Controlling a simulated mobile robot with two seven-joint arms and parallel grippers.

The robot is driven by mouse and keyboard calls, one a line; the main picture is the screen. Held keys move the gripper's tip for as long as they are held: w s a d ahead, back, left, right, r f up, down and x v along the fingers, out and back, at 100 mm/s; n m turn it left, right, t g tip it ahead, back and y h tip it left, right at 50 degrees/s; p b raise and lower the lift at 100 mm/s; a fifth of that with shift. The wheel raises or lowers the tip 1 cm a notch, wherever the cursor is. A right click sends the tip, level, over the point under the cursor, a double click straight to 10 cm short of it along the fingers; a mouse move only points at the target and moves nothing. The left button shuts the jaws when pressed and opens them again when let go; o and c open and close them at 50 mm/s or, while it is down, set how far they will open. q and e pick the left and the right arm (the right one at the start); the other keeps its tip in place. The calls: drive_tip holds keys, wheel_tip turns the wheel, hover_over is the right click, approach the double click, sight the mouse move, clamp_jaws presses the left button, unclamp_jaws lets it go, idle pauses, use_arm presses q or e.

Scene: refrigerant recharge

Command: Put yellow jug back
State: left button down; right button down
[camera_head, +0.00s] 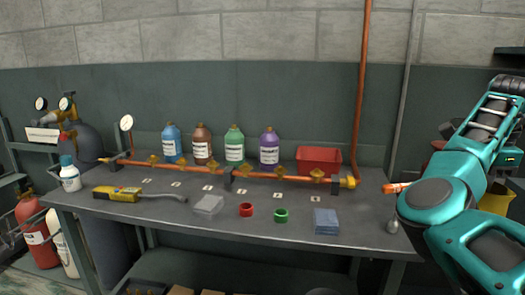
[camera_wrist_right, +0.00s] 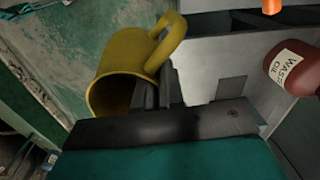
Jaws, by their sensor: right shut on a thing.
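The yellow jug (camera_wrist_right: 128,62) is in the right wrist view, tilted, with its open mouth facing lower left and its handle at upper right. My right gripper (camera_wrist_right: 161,88) is shut on the jug at its right side, below the handle; the exact contact is partly hidden. In the head view a yellow patch (camera_head: 497,199) shows behind my right arm at the right edge; I cannot tell whether it is the jug. My right gripper is hidden there. My left gripper is in neither view.
A dark red waste oil bottle (camera_wrist_right: 293,68) is at the right of the wrist view, near a grey panelled surface. The workbench (camera_head: 330,246) holds a copper pipe (camera_head: 205,170), several colored bottles, a red bin (camera_head: 319,159) and small parts.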

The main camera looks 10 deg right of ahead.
drive_tip(key=s+d, duration=0.7)
drive_tip(key=d, duration=0.5)
drive_tip(key=w+a+f+n, duration=0.2)
drive_tip(key=w+f+n, duration=0.25)
drive_tip(key=f, duration=0.65)
drive_tip(key=w+a+f+n, duration=0.1)
drive_tip(key=w+a+f, duration=0.2)
drive_tip(key=a, duration=0.3)
drive_tip(key=w+a+f+n, duration=0.2)
drive_tip(key=w+a, duration=0.1)
drive_tip(key=a, duration=0.3)
drive_tip(key=w+a+r+n, duration=0.1)
drive_tip(key=a+r+n, duration=0.15)
drive_tip(key=a, duration=0.45)
drive_tip(key=w+a+r+n, duration=0.1)
drive_tip(key=a+r, duration=0.2)
drive_tip(key=a, duration=0.4)
drive_tip(key=s+a+f+n+y, duration=0.1)
drive_tip(key=s+a+f+n, duration=0.2)
drive_tip(key=s+a+n, duration=0.6)
drive_tip(key=s+a, duration=0.3)
drive_tip(key=s, duration=0.1)
drive_tip(key=shift+s+a+f+n+g, duration=0.15)
drive_tip(key=shift+a+f+n+g, duration=0.15)
drive_tip(key=shift+a+f+g, duration=0.1)
